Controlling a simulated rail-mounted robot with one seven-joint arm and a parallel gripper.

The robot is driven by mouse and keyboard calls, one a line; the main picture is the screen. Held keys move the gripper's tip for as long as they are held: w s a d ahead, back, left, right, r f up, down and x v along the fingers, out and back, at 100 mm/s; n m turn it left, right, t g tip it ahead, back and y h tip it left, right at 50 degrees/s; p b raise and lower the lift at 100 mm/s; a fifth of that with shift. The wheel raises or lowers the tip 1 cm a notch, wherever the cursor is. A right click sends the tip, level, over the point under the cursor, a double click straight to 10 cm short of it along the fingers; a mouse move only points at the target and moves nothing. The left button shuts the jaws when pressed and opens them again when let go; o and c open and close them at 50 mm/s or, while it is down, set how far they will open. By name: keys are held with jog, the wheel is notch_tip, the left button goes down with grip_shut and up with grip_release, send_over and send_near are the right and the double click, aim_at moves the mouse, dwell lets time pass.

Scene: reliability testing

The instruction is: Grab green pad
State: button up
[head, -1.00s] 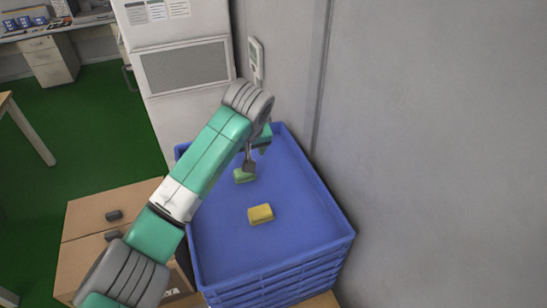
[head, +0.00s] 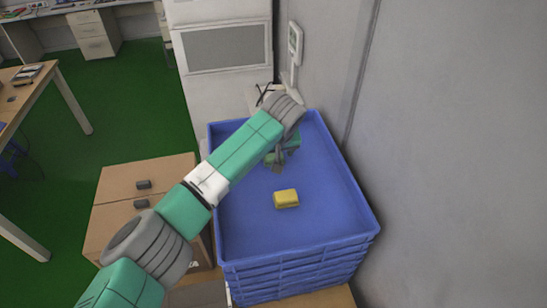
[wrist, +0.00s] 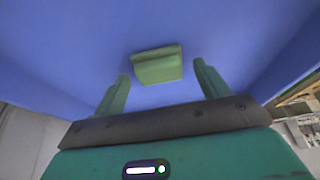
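The green pad (wrist: 157,66) lies on the blue floor of the crate, and in the wrist view it sits just beyond and between my fingertips, not touching them. In the head view the pad is hidden or cannot be told apart behind my arm and gripper. My gripper (wrist: 161,80) is open, with its two green fingers wide apart and nothing between them. In the head view my gripper (head: 278,163) is inside the crate, low over its far part. A yellow pad (head: 286,198) lies on the crate floor, nearer the camera than my gripper.
The blue crate (head: 361,214) tops a stack and has raised walls around it. A grey wall (head: 455,150) stands close on the right. A cardboard box (head: 120,215) with small dark objects stands left. Free crate floor lies around the yellow pad.

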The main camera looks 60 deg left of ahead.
aim_at(274, 155)
jog(key=c, duration=0.9)
jog(key=shift+o, duration=0.2)
jog(key=shift+r, duration=0.15)
jog(key=shift+r, duration=0.3)
notch_tip(274, 155, up, 3)
jog(key=shift+f, duration=0.1)
jog(key=s+d, duration=0.2)
jog(key=d, duration=0.2)
jog(key=s+d+r+p, duration=0.1)
jog(key=s+d, duration=0.1)
jog(key=d, duration=0.3)
jog(key=s+d+p, duration=0.1)
jog(key=s+d, duration=0.2)
jog(key=d, duration=0.1)
jog(key=shift+d+r, duration=0.25)
jog(key=shift+r, duration=0.05)
jog(key=shift+s+d+f, duration=0.15)
jog(key=shift+d, duration=0.25)
